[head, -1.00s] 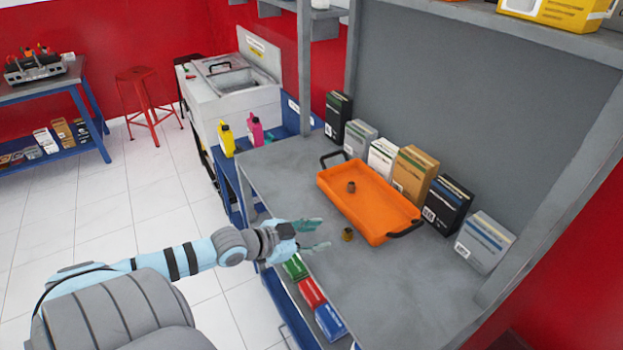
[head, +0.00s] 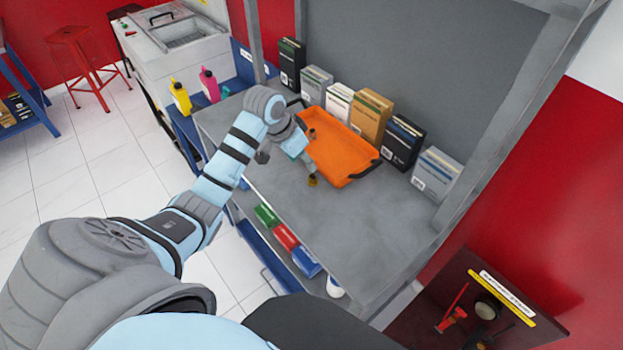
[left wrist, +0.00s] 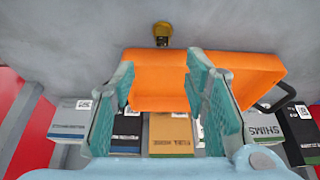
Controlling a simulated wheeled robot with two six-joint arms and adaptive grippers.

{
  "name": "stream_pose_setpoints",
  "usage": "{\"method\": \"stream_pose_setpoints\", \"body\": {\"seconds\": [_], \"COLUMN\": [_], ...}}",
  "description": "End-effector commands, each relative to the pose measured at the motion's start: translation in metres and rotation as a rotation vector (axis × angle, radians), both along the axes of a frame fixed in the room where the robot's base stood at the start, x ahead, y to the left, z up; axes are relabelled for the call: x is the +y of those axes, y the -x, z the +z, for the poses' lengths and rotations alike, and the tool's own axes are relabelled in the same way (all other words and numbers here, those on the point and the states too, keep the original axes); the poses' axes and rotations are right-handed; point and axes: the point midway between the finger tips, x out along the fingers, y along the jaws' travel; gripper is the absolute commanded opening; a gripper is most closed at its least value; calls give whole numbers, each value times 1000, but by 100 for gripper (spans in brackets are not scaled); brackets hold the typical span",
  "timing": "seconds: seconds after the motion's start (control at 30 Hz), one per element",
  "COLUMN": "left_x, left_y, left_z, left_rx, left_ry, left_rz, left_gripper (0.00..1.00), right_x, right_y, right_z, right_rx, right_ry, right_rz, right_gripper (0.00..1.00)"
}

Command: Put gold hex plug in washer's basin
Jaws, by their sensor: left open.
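The gold hex plug (head: 312,181) sits on the grey workbench, just in front of the orange tray. In the left wrist view the plug (left wrist: 162,34) is beyond my fingertips, near the top edge. My left gripper (left wrist: 160,72) is open and empty, its teal fingers spread with the orange tray behind them. In the head view my left gripper (head: 298,150) is partly hidden by its wrist, beside the tray's near-left side. The washer (head: 205,70) stands at the back left, with its basin (head: 185,32) on top. My right gripper is out of view.
Several boxes (head: 371,115) line the back of the workbench (head: 340,225). Yellow (head: 181,97) and pink (head: 209,84) bottles stand between bench and washer. The bench front is clear.

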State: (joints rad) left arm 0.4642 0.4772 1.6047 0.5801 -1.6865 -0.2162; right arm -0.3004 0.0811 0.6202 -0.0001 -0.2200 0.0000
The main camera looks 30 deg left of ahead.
Motion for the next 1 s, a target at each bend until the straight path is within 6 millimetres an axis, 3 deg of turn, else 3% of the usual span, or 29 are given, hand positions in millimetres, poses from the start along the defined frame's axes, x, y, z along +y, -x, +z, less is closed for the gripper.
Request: {"method": "stream_pose_setpoints", "body": {"seconds": [0.1,0.27,0.5,0.73,1.0], "left_x": [-3,-4,-4,-4,-4], "left_y": [-11,-17,-28,-30,-30], "left_z": [-28,-48,-90,-93,-93], "left_rx": [2,0,-2,-5,-4], "left_ry": [2,0,0,-1,-2], "left_rz": [0,0,-1,-1,-1], "left_gripper": [42,42,42,42,0], "right_x": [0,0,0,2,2], "right_y": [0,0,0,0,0], "right_z": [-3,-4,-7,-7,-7], "right_rx": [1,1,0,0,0], "right_ry": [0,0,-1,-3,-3], "right_rz": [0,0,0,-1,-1], "right_gripper": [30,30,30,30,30]}}
